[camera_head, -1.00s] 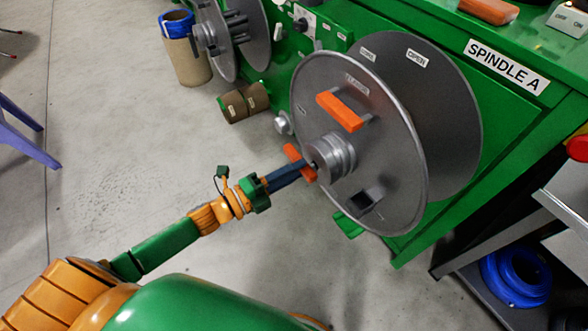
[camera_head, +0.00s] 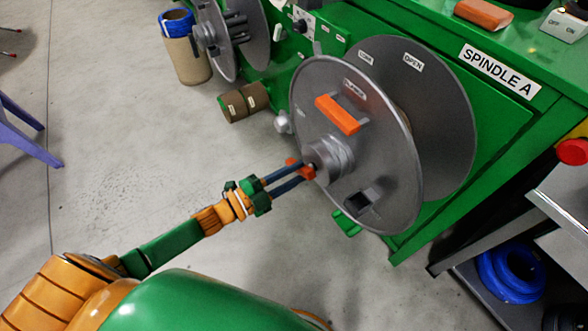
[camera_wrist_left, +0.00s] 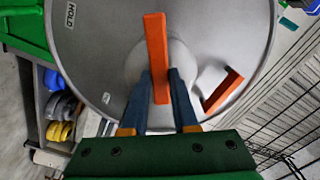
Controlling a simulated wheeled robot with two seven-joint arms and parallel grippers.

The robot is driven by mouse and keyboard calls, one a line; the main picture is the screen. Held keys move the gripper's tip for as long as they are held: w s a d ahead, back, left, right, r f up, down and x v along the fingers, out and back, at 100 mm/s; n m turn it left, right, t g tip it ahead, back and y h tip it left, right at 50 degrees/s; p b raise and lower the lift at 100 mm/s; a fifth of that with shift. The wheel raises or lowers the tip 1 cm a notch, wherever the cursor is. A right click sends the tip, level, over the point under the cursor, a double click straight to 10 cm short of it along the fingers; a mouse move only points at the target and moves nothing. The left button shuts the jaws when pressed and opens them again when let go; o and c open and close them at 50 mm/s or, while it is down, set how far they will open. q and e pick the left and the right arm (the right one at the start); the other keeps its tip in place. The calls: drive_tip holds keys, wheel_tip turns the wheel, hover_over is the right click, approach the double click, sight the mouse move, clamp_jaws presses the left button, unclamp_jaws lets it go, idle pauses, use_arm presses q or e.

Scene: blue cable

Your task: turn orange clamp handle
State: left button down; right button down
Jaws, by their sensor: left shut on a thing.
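The orange clamp handle (camera_head: 293,165) sits at the hub (camera_head: 330,158) of the front grey disc (camera_head: 385,150) on the spindle. In the left wrist view the handle (camera_wrist_left: 155,45) is a long orange bar, nearly upright in the picture. My left gripper (camera_head: 304,173) reaches the hub from the lower left. Its two dark blue fingers (camera_wrist_left: 160,78) lie on either side of the handle, shut on it. A second orange handle (camera_head: 338,114) is fixed on the disc face, apart from the gripper; it also shows in the wrist view (camera_wrist_left: 222,92). My right gripper is not in view.
A green machine (camera_head: 480,110) labelled SPINDLE A stands behind the disc. A rear grey disc (camera_head: 445,115) is close behind the front one. A grey shelf (camera_head: 480,287) with a blue coil (camera_head: 513,272) stands lower right. The floor at left is mostly clear.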

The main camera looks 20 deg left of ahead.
use_arm(q)
drive_tip(key=n, duration=0.2)
drive_tip(key=n+p, duration=0.1)
drive_tip(key=n, duration=0.2)
drive_tip(key=shift+s+d+f+n, duration=0.15)
drive_tip(key=shift+f+n, duration=0.05)
drive_tip(key=shift+n, duration=0.1)
drive_tip(key=n, duration=0.4)
drive_tip(key=n+p, duration=0.1)
drive_tip(key=shift+s+d+f+n, duration=0.15)
drive_tip(key=shift+s+d+n, duration=0.1)
drive_tip(key=shift+n, duration=0.15)
drive_tip(key=c, duration=0.7)
unclamp_jaws()
drive_tip(key=v, duration=0.7)
